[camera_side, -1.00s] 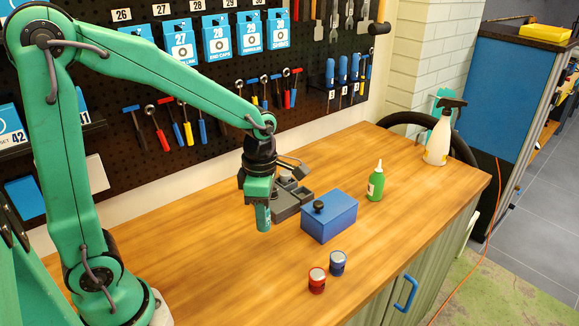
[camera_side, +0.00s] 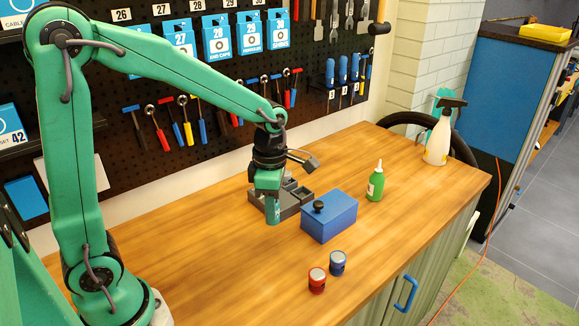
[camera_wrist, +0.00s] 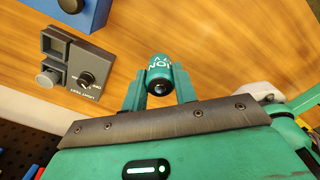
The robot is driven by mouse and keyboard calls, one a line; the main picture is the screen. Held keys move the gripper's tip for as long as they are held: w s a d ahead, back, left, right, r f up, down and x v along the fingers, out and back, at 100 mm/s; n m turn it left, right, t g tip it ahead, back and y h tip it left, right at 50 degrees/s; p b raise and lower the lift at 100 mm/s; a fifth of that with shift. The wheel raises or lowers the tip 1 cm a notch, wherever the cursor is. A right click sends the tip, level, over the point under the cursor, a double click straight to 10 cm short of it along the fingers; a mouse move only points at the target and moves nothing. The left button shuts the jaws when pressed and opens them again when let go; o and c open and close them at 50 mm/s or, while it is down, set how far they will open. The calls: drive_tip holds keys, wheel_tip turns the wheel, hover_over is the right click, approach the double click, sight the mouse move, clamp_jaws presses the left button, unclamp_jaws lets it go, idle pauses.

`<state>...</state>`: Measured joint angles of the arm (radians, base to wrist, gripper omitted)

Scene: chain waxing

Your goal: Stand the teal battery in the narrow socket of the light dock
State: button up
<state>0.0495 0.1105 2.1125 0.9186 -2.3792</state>
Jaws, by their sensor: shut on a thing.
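The teal battery (camera_side: 272,212) hangs roughly upright from my gripper (camera_side: 268,192), which is shut on its upper part. In the wrist view the battery (camera_wrist: 160,74) sits between the two teal fingers, with pale lettering on its side. The light dock (camera_side: 295,206) is a dark grey block on the bench, partly hidden behind my gripper and the battery in the side view. In the wrist view the dock (camera_wrist: 98,62) lies left of the battery, apart from it in the picture. It shows a square opening, a pale round part and a dark round part.
A blue box (camera_side: 335,220) with a black knob stands just right of the dock. A red can (camera_side: 317,281) and a blue can (camera_side: 338,263) stand in front. A green bottle (camera_side: 375,183) and a spray bottle (camera_side: 439,138) are farther right. The bench's left front is clear.

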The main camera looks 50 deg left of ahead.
drive_tip(key=w+r+m, duration=0.1)
drive_tip(key=w, duration=1.4)
drive_tip(key=w+a+f, duration=0.1)
drive_tip(key=a+f, duration=0.1)
drive_tip(key=a, duration=0.1)
drive_tip(key=w+a+f, duration=0.1)
drive_tip(key=a+f, duration=0.1)
drive_tip(key=a, duration=0.2)
drive_tip(key=w+a+f, duration=0.2)
drive_tip(key=a, duration=0.2)
drive_tip(key=shift+w+a+f, duration=0.1)
drive_tip(key=shift+a+f, duration=0.05)
drive_tip(key=shift+f, duration=0.15)
drive_tip(key=shift+f, duration=2)
drive_tip(key=shift+f, duration=0.1)
drive_tip(key=o, duration=1)
